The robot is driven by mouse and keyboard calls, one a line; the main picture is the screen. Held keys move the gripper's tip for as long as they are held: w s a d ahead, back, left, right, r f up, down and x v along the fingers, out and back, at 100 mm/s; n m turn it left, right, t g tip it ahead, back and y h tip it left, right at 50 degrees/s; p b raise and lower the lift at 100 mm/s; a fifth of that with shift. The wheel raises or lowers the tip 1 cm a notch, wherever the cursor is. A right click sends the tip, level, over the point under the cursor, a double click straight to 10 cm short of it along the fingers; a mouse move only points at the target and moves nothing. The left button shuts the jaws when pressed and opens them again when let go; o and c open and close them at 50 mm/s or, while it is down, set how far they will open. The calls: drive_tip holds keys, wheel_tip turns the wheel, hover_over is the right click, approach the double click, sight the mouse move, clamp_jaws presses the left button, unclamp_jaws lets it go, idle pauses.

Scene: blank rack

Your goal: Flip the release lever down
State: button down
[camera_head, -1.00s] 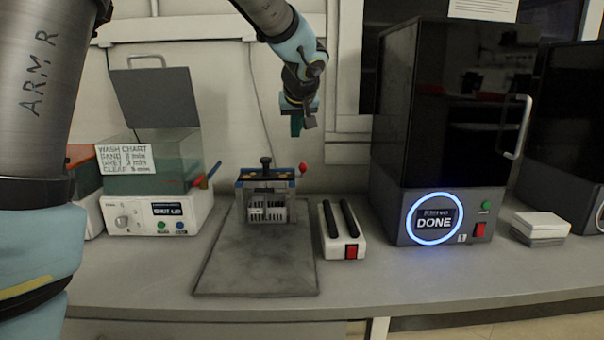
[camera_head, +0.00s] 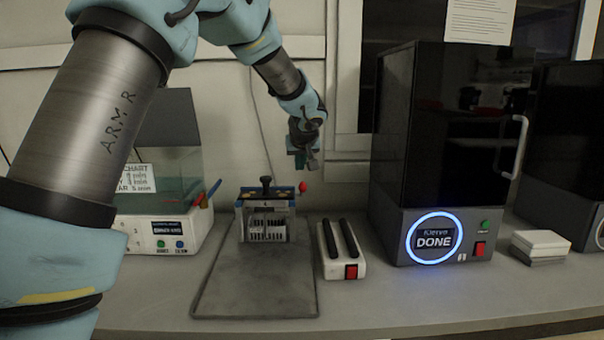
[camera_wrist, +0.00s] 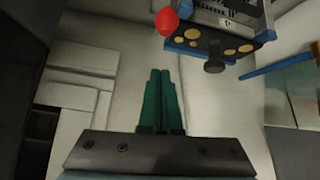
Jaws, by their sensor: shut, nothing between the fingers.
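The release lever's red knob (camera_head: 303,187) sticks out at the right upper side of a small clamp-like fixture (camera_head: 240,222) with a blue-edged top and a black knob. The fixture stands at the back of a dark grey mat and holds a comb-like grey part (camera_head: 268,230). My gripper (camera_head: 303,165) hangs just above the red knob, with its fingers shut and empty. In the wrist view, the green fingers (camera_wrist: 161,73) are together, and the red knob (camera_wrist: 167,21) shows beyond their tips, apart from them. The lever's arm is mostly hidden.
A white box with two black bars and a red switch (camera_head: 333,262) stands right of the mat (camera_head: 250,290). A dark cabinet reading DONE (camera_head: 410,150) stands further right. A wash tank (camera_head: 160,235) is at left, partly behind my arm. The front of the mat is clear.

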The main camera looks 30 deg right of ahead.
sight(302, 190)
drive_tip(key=shift+s+f, duration=0.3)
drive_tip(key=shift+f, duration=0.3)
drive_tip(key=shift+s+f, duration=0.3)
drive_tip(key=shift+f, duration=0.25)
drive_tip(key=shift+s+a+f, duration=0.25)
drive_tip(key=shift+s+f, duration=0.1)
drive_tip(key=shift+s, duration=0.15)
drive_tip(key=shift+f+b, duration=0.2)
drive_tip(key=shift+b, duration=0.15)
